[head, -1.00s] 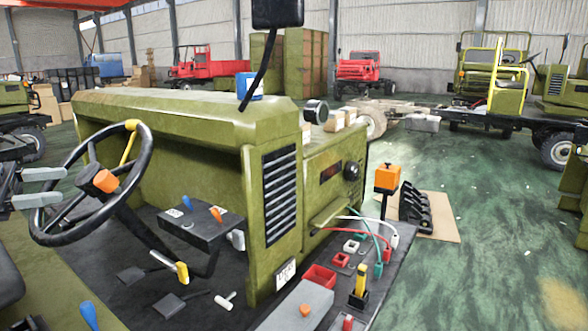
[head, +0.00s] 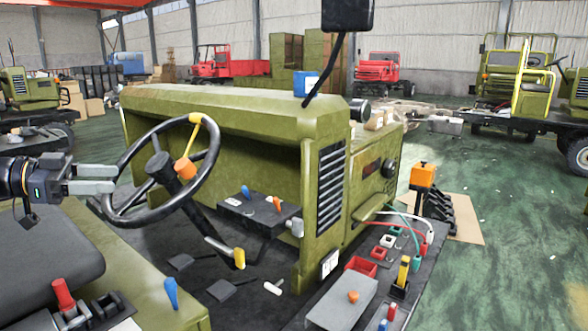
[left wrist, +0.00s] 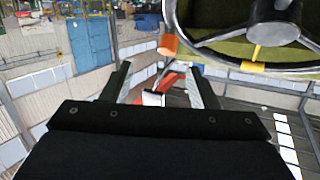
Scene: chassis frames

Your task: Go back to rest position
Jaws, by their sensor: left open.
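My left gripper (head: 116,179) comes in at the left edge of the head view. Its two grey fingers are apart, with nothing between them. They point right, towards the black steering wheel (head: 122,207), and look close to its left rim; I cannot tell the exact gap. In the left wrist view, the open fingers (left wrist: 160,82) also show empty, and the wheel (left wrist: 220,60) is at the upper right with an orange knob and a yellow spoke. My right gripper is not in the head view.
The green cab body (head: 225,115) stands beyond the wheel. A dark seat (head: 45,255) lies below my left gripper, with red and blue levers (head: 171,292) beside it. A mirror (head: 347,14) rises on an arm above. Green floor (head: 510,240) is open at the right.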

